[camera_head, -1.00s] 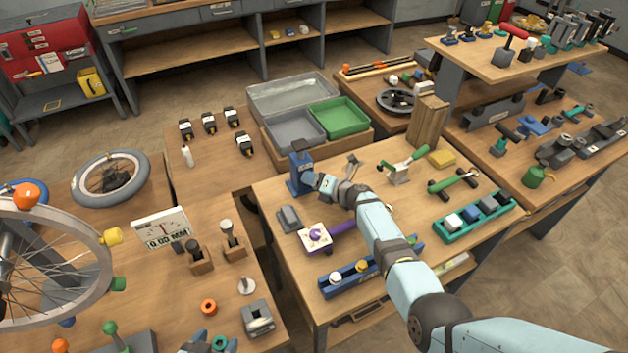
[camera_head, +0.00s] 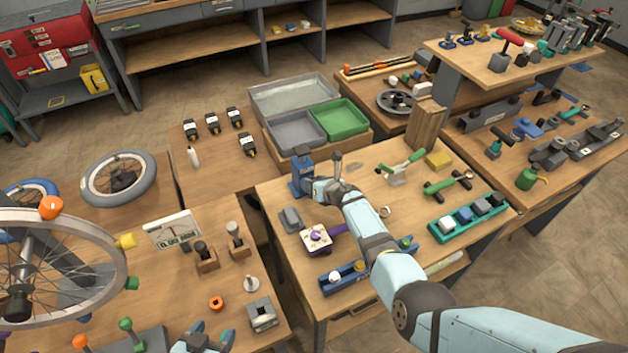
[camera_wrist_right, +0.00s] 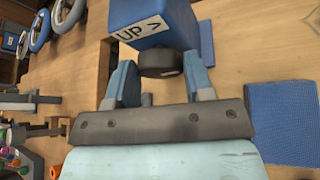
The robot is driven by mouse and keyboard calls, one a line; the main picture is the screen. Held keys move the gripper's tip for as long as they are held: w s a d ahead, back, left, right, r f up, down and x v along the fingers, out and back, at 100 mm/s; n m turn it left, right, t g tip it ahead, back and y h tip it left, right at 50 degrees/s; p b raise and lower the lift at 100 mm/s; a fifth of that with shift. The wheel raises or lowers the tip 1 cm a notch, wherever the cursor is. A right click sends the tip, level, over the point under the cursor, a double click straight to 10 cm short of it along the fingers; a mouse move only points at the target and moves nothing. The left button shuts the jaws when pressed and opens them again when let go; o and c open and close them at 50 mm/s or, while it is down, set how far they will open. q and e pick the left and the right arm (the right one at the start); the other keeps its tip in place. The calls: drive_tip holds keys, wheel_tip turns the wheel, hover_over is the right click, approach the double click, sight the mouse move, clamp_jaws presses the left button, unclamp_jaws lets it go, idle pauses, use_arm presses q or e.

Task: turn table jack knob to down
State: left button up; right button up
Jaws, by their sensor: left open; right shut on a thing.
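The blue table jack (camera_head: 302,172) stands upright near the far left corner of the middle workbench. In the right wrist view the jack's blue body (camera_wrist_right: 150,18) bears a white label (camera_wrist_right: 140,32) reading "UP >". Its dark round knob (camera_wrist_right: 160,63) sits between the blue fingers of my right gripper (camera_wrist_right: 160,75), which is shut on it. In the head view my right gripper (camera_head: 314,188) is at the jack's right side, and the knob is hidden there. My left gripper (camera_head: 206,338) is open at the bottom edge, over the left bench, far from the jack.
A grey block (camera_head: 290,220) and a white box with a purple knob (camera_head: 316,238) lie near the jack. A green-handled clamp (camera_head: 400,170) and a teal tray (camera_head: 466,218) are to the right. A wheel (camera_head: 60,262) stands on the left bench.

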use_arm(q)
drive_tip(key=shift+w+r, duration=0.1)
drive_tip(key=shift+r, duration=0.05)
idle(0.3)
drive_tip(key=shift+w+r, duration=0.1)
drive_tip(key=shift+w, duration=0.15)
use_arm(e)
drive_tip(key=o, duration=0.9)
drive_tip(key=shift+r, duration=0.1)
